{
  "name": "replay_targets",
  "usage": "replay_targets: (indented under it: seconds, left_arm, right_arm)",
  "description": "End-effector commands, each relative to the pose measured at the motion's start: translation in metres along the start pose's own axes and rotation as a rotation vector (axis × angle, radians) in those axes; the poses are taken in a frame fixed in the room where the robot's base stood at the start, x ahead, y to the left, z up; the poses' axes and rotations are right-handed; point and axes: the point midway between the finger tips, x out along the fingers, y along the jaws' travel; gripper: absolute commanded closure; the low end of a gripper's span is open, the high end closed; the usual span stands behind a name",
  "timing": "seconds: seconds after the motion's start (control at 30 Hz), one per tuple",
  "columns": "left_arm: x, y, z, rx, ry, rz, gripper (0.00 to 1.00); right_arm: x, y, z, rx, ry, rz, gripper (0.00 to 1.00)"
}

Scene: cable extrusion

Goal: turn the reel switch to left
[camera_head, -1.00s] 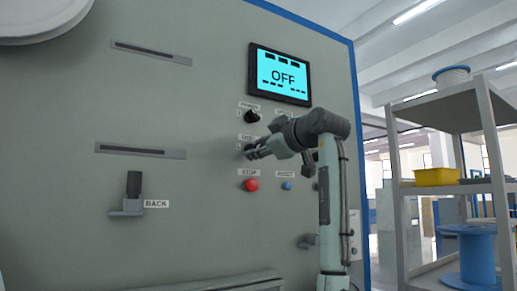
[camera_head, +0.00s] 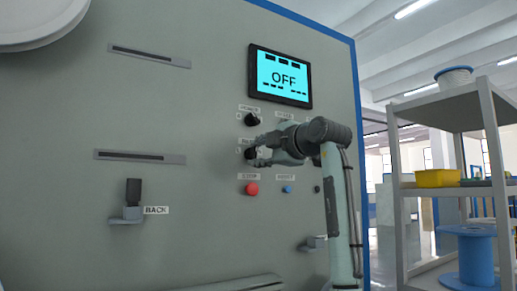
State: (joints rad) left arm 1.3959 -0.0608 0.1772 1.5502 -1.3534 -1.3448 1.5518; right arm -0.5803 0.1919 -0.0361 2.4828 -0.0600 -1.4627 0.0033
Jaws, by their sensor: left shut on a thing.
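The reel switch (camera_head: 250,153) is a black knob on the grey machine panel, below the power knob and above the red button. My left gripper (camera_head: 256,153) reaches it from the right, with one finger above and one below, and is shut on it. The fingers partly hide the knob and its label, so I cannot tell which way it points. My right gripper is not in view.
The screen (camera_head: 281,76) above reads OFF. The power knob (camera_head: 252,119), red stop button (camera_head: 251,189) and blue reset button (camera_head: 287,189) sit close around the gripper. A lever marked BACK (camera_head: 133,192) is at the left. Shelves (camera_head: 443,185) stand at the right.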

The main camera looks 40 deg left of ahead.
Motion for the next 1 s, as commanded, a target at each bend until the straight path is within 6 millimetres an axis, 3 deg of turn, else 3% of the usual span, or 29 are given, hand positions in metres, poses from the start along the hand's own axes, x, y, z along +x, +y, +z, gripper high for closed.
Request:
replay_targets:
  seconds: [0.2, 0.6, 1.0]
  left_arm:
    - [-0.001, 0.001, 0.000, -0.205, -0.001, -0.002, 0.96]
    - [0.000, 0.000, 0.000, -0.581, -0.001, -0.002, 0.96]
    - [0.000, 0.000, 0.000, -0.865, 0.000, -0.002, 0.96]
  right_arm:
    - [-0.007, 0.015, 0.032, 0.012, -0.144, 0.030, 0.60]
    - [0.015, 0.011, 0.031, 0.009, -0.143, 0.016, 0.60]
    - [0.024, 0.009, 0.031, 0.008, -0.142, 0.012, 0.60]
